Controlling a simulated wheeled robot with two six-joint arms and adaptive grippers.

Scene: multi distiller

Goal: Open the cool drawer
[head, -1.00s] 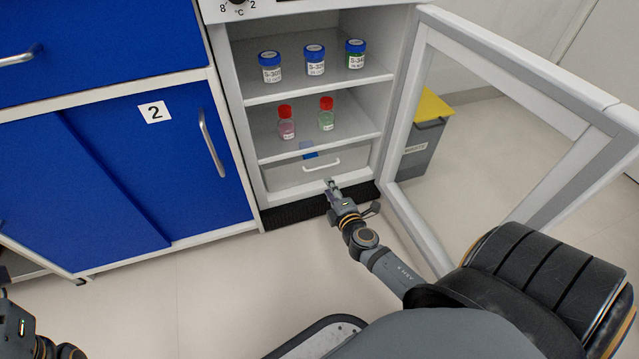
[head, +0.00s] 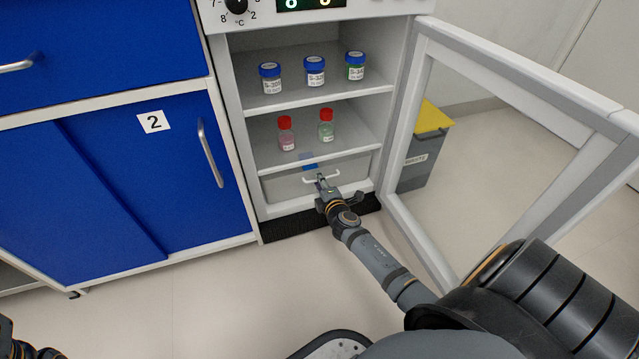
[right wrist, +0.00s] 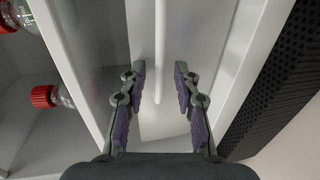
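The cool drawer (head: 283,188) is the white drawer at the bottom of the open cooler, and it looks shut. Its white bar handle (head: 308,182) also shows in the right wrist view (right wrist: 162,40). My right gripper (head: 322,183) is in front of the drawer at the handle. In the right wrist view its two fingers (right wrist: 160,92) are open and apart, with the handle bar running between them; I see no finger clearly touching it. In the head view the gripper hides part of the handle. Part of my left arm shows at the lower left corner; its fingers are out of view.
The cooler's glass door (head: 500,150) stands open on the right, close to my right arm. A blue cabinet (head: 150,185) is on the left. The floor in front is clear.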

